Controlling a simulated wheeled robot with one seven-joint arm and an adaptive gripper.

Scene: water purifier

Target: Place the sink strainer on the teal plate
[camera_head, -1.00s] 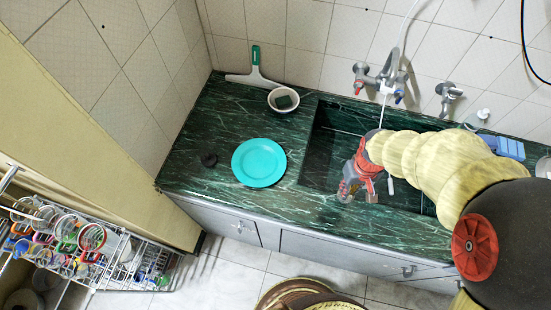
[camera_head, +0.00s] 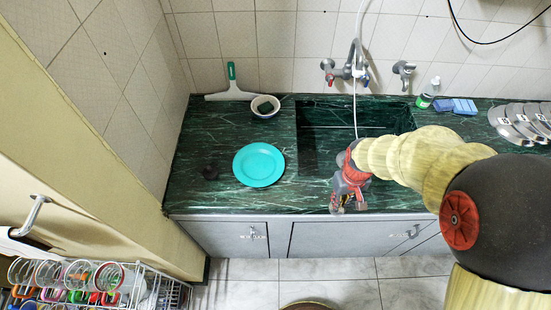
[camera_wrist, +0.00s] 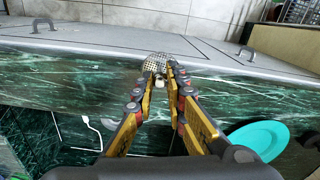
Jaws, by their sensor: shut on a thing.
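The sink strainer (camera_wrist: 155,63), a pale perforated metal disc, is between my fingertips in the wrist view. My gripper (camera_wrist: 160,82) is shut on it, near the counter's front edge. In the head view my gripper (camera_head: 337,208) is over the front of the counter by the sink, to the right of the plate; the strainer is too small to make out there. The round teal plate (camera_head: 259,164) lies flat on the green marble counter left of the sink, with nothing on it. It also shows in the wrist view (camera_wrist: 257,142), at lower right.
The sink (camera_head: 320,140) is right of the plate. The faucet (camera_head: 348,69) is on the wall. Counter around the plate is mostly clear.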

